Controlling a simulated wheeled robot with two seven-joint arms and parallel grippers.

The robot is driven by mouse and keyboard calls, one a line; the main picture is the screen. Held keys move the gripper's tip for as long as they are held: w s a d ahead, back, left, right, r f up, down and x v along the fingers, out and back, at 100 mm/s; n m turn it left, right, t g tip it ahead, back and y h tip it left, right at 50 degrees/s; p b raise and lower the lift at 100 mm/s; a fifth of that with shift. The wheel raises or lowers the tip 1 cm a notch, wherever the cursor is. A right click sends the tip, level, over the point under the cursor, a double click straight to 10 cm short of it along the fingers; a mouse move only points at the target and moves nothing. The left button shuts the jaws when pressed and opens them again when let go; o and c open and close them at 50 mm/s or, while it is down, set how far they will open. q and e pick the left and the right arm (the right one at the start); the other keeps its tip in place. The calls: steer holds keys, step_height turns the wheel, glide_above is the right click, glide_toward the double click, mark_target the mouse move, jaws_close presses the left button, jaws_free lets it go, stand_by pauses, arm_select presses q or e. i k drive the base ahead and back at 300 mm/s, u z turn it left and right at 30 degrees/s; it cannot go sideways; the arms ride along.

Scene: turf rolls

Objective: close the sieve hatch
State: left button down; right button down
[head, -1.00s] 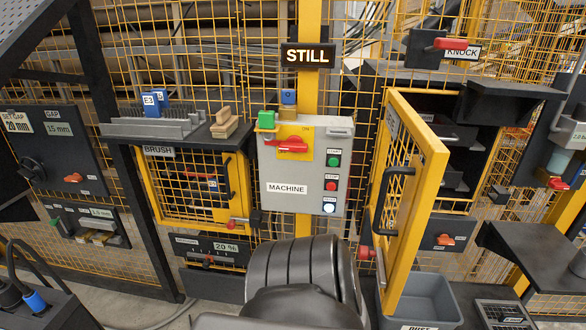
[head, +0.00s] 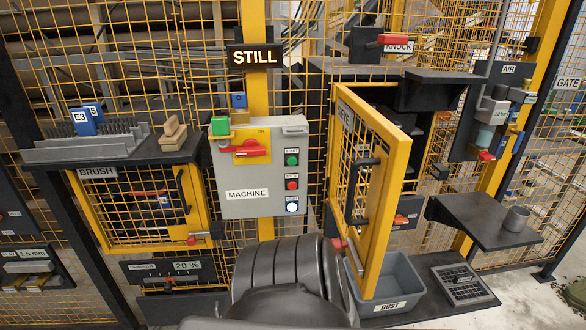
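The sieve hatch (head: 383,200) is a yellow-framed mesh door with a partly readable label on its face. It stands open, swung out toward me, right of the machine box. Its black bar handle (head: 357,190) is on the face turned to the left. The opening behind it (head: 425,130) shows dark shelves, partly hidden by the door. Neither of my grippers is in the head view.
A grey dust bin (head: 395,283) stands beneath the open hatch. The machine box (head: 260,170) and the shut brush hatch (head: 135,205) are to the left. A dark shelf (head: 480,218) with a grey cup (head: 516,218) juts out at right.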

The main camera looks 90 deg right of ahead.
mark_target(387, 171)
steer(key=z, duration=3.15)
steer(key=i, duration=0.5)
steer(key=z, duration=0.05)
steer(key=k, duration=0.6)
steer(key=z, duration=0.5)
